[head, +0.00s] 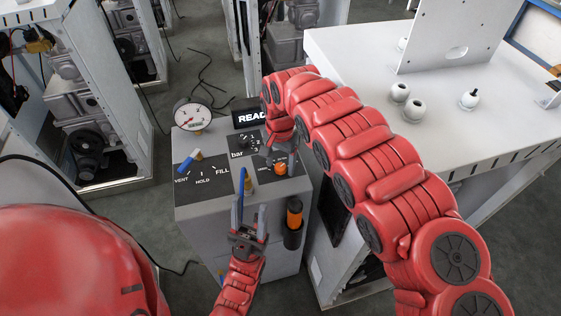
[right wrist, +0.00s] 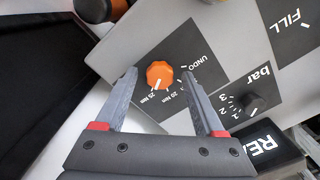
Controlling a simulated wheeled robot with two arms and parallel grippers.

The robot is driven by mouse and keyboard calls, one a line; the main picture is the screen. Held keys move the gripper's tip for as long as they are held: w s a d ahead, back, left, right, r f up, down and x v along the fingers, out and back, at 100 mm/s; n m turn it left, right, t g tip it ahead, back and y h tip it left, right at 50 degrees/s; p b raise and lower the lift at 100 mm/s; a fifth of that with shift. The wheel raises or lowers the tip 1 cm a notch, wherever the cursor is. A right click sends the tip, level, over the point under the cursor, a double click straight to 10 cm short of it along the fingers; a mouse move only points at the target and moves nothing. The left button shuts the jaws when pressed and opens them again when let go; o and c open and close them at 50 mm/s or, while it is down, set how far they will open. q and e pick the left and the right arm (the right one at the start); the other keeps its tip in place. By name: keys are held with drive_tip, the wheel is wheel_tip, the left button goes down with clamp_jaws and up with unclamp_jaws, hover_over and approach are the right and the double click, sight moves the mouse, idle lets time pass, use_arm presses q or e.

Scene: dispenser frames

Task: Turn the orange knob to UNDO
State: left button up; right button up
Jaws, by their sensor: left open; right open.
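The orange knob (head: 280,169) is on the top panel of the grey dispenser box (head: 235,222). In the right wrist view the knob (right wrist: 160,74) sits on a black label marked UNDO, 20 Nm and 25 Nm. A white mark at its lower left seems to face 25 Nm. My right gripper (right wrist: 158,77) is open, one finger on each side of the knob with small gaps visible; it also shows in the head view (head: 280,157). My left gripper (head: 249,217) is open and low at the box's front, by a blue handle (head: 242,182).
A gauge (head: 192,117), a READ-labelled display (head: 250,117), a blue VENT/HOLD/FILL lever (head: 188,161) and a black bar knob (right wrist: 250,103) are close by. An orange-and-black tool (head: 294,212) stands in a front holder. A white table (head: 450,125) is to the right.

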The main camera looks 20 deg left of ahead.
drive_tip(key=shift+c, duration=0.3)
clamp_jaws()
